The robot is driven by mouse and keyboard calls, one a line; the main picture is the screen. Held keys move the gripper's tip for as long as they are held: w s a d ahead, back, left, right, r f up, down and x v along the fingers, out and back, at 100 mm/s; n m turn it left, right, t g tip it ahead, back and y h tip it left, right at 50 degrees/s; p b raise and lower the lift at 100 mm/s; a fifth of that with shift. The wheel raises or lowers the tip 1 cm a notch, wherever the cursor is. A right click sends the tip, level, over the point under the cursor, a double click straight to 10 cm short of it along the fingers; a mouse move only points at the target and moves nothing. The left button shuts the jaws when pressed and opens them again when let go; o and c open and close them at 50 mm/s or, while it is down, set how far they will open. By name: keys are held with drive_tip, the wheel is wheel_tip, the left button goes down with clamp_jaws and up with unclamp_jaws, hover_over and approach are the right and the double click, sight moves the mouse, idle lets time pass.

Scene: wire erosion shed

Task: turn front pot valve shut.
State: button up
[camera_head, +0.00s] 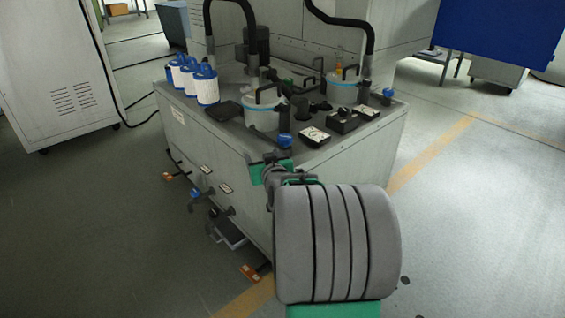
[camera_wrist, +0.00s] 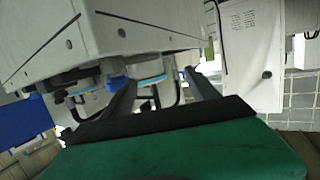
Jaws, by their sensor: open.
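The front pot (camera_head: 264,110) is a pale pot with a blue band and black handle on the grey tank unit's top. A blue valve knob (camera_head: 285,140) stands in front of it near the unit's front edge. My gripper (camera_head: 268,162) is just in front of and below that knob in the picture, apparently not around it. In the wrist view, my open gripper (camera_wrist: 160,90) has two dark fingers with nothing held between them. A blue knob (camera_wrist: 116,83) shows beside the left finger, partly hidden; I cannot tell whether they touch.
A rear pot (camera_head: 342,88) with another blue knob (camera_head: 388,94) stands at the back right. Several white-and-blue canisters (camera_head: 206,88) stand at the left. Black switch boxes (camera_head: 342,121) lie right of the front knob. Floor to the right is free.

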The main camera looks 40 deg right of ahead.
sight(286, 142)
drive_tip(key=d+h, duration=0.1)
drive_tip(key=d, duration=0.1)
drive_tip(key=s+d+m+h+b, duration=0.1)
drive_tip(key=d, duration=0.2)
drive_tip(key=s+d+t+h, duration=0.1)
drive_tip(key=d, duration=0.2)
drive_tip(key=shift+d+f+m+h, duration=0.1)
drive_tip(key=shift+d+m+h, duration=0.1)
drive_tip(key=shift+m+h, duration=0.15)
drive_tip(key=b+x, duration=0.2)
drive_tip(key=x, duration=0.5)
drive_tip(key=shift+w+a, duration=0.1)
drive_tip(key=shift+w, duration=0.05)
drive_tip(key=shift+c, duration=0.6)
drive_tip(key=c, duration=1.3)
drive_tip(key=shift+o, duration=0.2)
